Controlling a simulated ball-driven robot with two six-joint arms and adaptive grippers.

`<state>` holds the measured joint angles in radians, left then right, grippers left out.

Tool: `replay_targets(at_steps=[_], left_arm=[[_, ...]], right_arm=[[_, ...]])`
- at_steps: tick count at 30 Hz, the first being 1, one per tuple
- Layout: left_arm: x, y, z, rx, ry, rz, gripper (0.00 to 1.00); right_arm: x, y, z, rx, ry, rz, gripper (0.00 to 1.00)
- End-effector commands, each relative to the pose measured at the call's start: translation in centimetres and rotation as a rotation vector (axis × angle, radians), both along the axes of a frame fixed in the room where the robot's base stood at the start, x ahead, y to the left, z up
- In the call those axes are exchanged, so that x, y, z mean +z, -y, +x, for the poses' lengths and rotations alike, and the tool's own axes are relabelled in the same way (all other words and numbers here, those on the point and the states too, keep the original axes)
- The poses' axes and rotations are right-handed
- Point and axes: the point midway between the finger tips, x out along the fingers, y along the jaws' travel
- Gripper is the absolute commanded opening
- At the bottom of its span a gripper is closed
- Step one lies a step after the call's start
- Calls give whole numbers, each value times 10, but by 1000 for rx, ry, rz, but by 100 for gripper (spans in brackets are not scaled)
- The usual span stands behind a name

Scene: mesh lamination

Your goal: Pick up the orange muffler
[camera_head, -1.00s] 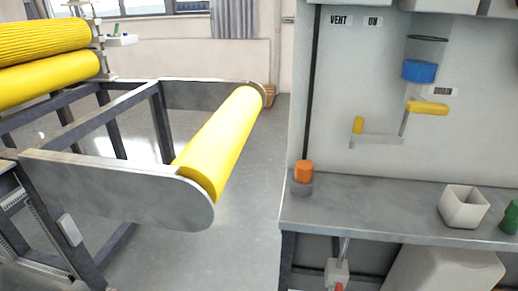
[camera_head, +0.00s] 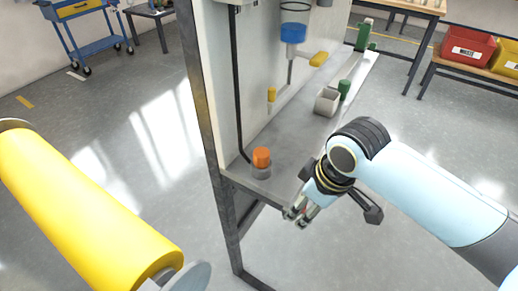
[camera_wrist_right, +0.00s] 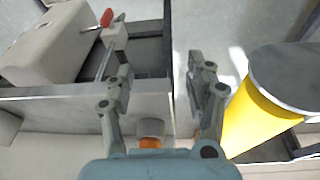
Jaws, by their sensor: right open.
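The orange muffler (camera_head: 261,157) is a small orange cylinder standing upright on a round grey base (camera_head: 262,172), at the near-left corner of the grey bench. My right gripper (camera_head: 300,214) is beside the bench's front edge, right of the muffler and apart from it. In the right wrist view my gripper (camera_wrist_right: 158,72) is open, with nothing between its fingers. The muffler (camera_wrist_right: 150,142) shows there low in the picture, behind the gripper's body, which partly hides it. My left gripper is in neither view.
A grey panel (camera_head: 228,80) rises behind the muffler. A yellow roller (camera_head: 75,215) lies at the left, with open floor between.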

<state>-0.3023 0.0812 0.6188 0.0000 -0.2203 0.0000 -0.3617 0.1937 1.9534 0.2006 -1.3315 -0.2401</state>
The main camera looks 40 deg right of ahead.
Motion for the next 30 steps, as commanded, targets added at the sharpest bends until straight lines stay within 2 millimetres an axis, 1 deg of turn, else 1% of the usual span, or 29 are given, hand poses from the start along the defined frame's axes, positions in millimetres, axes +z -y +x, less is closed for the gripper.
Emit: replay_targets(at_steps=[1,3,6,9,13,15,16,22,30], left_arm=[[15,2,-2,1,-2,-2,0],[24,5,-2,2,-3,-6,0],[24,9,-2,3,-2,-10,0],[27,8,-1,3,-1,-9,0],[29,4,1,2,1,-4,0],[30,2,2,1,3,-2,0],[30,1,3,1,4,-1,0],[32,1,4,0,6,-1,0],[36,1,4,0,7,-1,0]], right_arm=[[44,-2,20,107,15,11,55],[84,-6,40,282,19,33,55],[105,-4,68,493,22,64,55],[127,1,91,662,41,92,55],[152,6,109,818,68,117,55],[154,6,114,859,76,127,55],[152,5,115,869,78,131,55],[121,-8,120,875,80,135,55],[97,-14,123,875,78,133,55]])
